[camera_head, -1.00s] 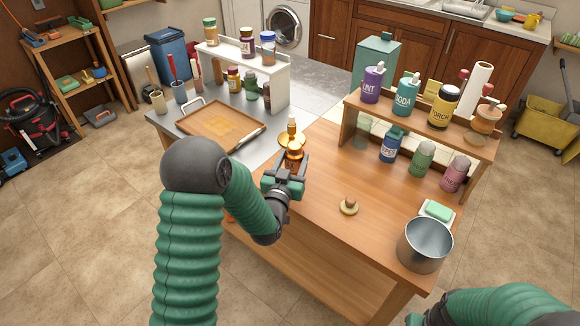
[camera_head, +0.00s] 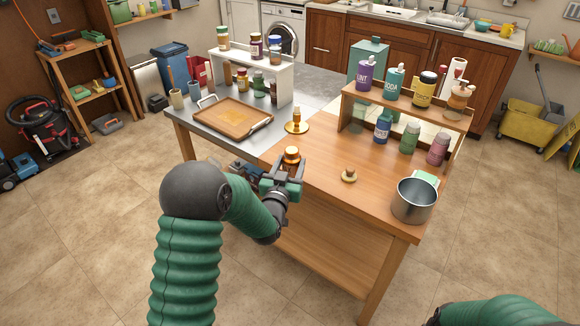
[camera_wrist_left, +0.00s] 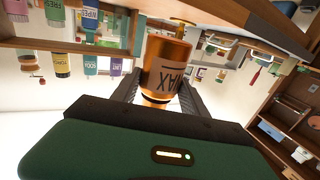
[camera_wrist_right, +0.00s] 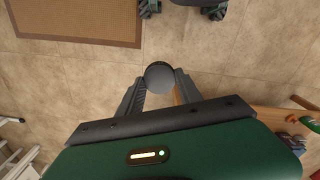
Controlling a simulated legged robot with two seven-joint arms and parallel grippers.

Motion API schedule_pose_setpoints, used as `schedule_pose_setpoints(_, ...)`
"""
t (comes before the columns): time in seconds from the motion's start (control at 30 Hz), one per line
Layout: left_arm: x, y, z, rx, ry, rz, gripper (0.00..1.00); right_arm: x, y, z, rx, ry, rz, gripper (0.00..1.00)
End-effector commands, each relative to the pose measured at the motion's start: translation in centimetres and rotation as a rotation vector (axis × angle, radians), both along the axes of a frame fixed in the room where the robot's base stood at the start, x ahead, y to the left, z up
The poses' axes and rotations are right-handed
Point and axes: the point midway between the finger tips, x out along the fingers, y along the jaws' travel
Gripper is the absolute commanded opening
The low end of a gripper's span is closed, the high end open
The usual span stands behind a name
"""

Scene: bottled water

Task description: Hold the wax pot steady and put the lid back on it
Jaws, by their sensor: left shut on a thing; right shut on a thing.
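The wax pot (camera_head: 291,156) is an amber jar, held in my left gripper (camera_head: 284,182) beside the table's front edge. In the left wrist view the pot (camera_wrist_left: 166,68) shows its WAX label upside down between the fingers (camera_wrist_left: 160,92). In the right wrist view my right gripper (camera_wrist_right: 160,82) is shut on a dark, round thing (camera_wrist_right: 160,73), seen over the floor; it may be the lid, but I cannot tell for sure. In the head view only part of my right arm shows, at the lower right, and its gripper is out of view.
On the wooden table (camera_head: 335,208) stand a brass dish (camera_head: 297,127) with a small amber bottle, a round wooden-knobbed piece (camera_head: 349,176) and a metal pot (camera_head: 414,201). A tray (camera_head: 232,118) lies at the left. A bottle shelf (camera_head: 405,104) stands at the back right.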

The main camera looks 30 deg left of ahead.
Motion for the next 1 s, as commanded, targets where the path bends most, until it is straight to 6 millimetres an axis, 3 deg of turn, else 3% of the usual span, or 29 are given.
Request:
schedule_pose_setpoints(0.17,-0.06,-0.08,0.14,0.001,-0.002,-0.001,0.06,-0.07,-0.05,0.04,0.0,-0.001,-0.001,0.05)
schedule_pose_setpoints(0.2,-0.08,-0.09,0.16,0.001,-0.003,-0.001,0.46,-0.08,-0.07,0.05,0.001,-0.001,-0.001,0.05)
schedule_pose_setpoints(0.57,-0.09,-0.04,0.14,0.001,-0.002,0.0,0.0,-0.08,-0.03,0.06,0.0,-0.001,-0.001,0.05)
schedule_pose_setpoints(1.0,-0.28,-0.42,-0.41,0.0,0.001,-0.007,0.0,0.14,-0.18,0.32,0.0,-0.002,-0.005,0.05)
